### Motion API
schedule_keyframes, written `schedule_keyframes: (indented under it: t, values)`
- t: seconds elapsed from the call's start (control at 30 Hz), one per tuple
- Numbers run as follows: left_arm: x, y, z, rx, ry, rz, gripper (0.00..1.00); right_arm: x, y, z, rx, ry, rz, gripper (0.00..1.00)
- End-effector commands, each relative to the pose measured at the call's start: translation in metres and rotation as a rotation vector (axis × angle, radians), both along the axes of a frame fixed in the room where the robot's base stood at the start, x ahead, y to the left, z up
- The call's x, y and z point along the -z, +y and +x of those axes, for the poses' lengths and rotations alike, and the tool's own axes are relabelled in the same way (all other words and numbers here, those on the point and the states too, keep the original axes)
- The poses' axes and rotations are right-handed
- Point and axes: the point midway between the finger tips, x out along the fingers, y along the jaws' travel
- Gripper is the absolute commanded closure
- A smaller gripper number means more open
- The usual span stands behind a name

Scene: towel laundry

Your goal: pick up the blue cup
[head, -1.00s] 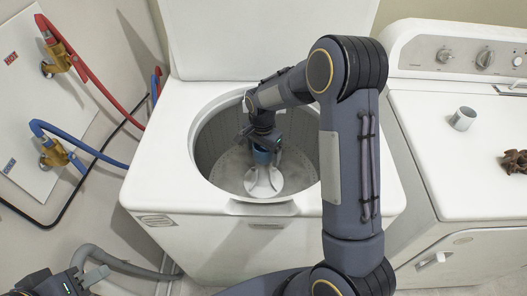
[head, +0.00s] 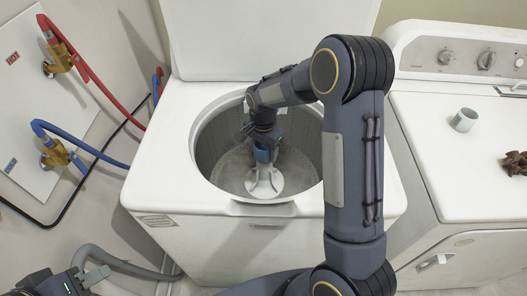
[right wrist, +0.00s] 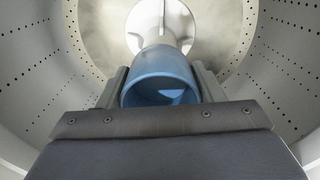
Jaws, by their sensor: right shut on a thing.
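The blue cup (head: 262,155) is inside the open tub of the washing machine, above the white agitator (head: 264,184). My right gripper (head: 263,147) reaches down into the tub and is shut on the cup. In the right wrist view the cup (right wrist: 160,66) lies between the two fingers (right wrist: 160,88), with its open mouth facing the camera. The agitator (right wrist: 178,22) shows behind it; I cannot tell whether the cup touches it. My left gripper (head: 92,279) is at the lower left corner of the head view, away from the cup and partly cut off.
The tub rim (head: 262,208) surrounds my right forearm, and the raised lid (head: 268,38) stands behind. A dryer (head: 450,195) at the right carries a grey-white cup (head: 464,119) and a brown crumpled thing (head: 515,163). Hoses (head: 88,150) run along the left wall.

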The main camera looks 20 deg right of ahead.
Motion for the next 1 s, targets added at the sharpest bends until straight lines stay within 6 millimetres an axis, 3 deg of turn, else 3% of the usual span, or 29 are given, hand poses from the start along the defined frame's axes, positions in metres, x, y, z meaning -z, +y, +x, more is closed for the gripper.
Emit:
schedule_keyframes:
  t: [0.13,0.4,0.7,1.0]
  values:
    - [0.001,0.000,0.000,0.000,0.000,0.000,0.64,-0.025,0.001,-0.003,-0.002,-0.005,0.001,0.61]
    - [0.007,0.000,0.000,0.000,0.000,0.000,0.64,-0.084,0.015,-0.056,-0.004,-0.007,0.002,0.61]
    - [0.012,0.000,0.000,0.000,0.000,0.000,0.64,-0.110,0.030,-0.118,-0.003,-0.004,0.002,0.61]
    - [0.013,0.000,0.000,0.000,0.000,0.000,0.64,-0.118,0.034,-0.136,-0.001,-0.001,0.000,0.61]
